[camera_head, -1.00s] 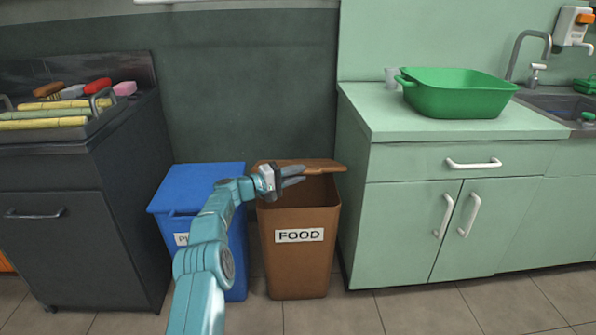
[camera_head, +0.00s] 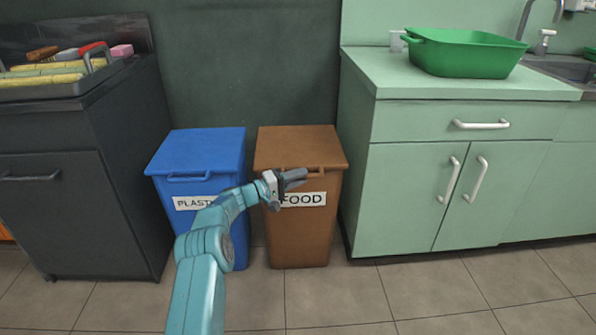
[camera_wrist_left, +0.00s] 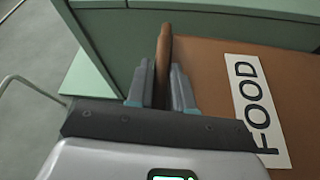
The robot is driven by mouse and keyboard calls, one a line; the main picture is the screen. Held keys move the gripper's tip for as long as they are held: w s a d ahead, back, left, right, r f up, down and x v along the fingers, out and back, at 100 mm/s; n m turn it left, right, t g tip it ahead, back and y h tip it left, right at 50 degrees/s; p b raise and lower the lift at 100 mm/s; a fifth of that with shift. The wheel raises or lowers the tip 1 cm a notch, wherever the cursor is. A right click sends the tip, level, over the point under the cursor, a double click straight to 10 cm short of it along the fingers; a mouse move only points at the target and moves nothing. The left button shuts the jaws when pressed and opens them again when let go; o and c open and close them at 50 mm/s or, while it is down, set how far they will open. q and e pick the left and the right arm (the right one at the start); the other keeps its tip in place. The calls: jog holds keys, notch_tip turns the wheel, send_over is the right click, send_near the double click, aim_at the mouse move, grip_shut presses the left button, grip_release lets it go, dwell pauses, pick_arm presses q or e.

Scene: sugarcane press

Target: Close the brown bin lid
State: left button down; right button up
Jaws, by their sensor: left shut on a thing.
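The brown bin (camera_head: 300,235) stands between the blue bin and the green cabinet, with a white FOOD label on its front. Its brown lid (camera_head: 298,146) lies flat over the top, down on the rim. My left gripper (camera_head: 294,178) is at the lid's front edge, just above the label. In the left wrist view, its two grey fingers (camera_wrist_left: 163,88) are shut on the brown lid handle (camera_wrist_left: 164,50), one finger on each side. The label (camera_wrist_left: 257,110) shows to the right there. My right gripper is not in view.
A blue bin (camera_head: 205,155) with a closed lid stands just left of the brown bin. The green cabinet (camera_head: 410,200) stands close on the right, with a green basin (camera_head: 465,55) on top. Tiled floor (camera_head: 340,295) in front is clear.

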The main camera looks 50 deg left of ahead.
pick_arm(q)
jog(key=shift+s+f, duration=0.2)
jog(key=shift+f, duration=0.65)
jog(key=c, duration=1.1)
grip_release()
jog(key=shift+f, duration=0.1)
jog(key=shift+w+r, duration=0.15)
jog(key=shift+r, duration=0.15)
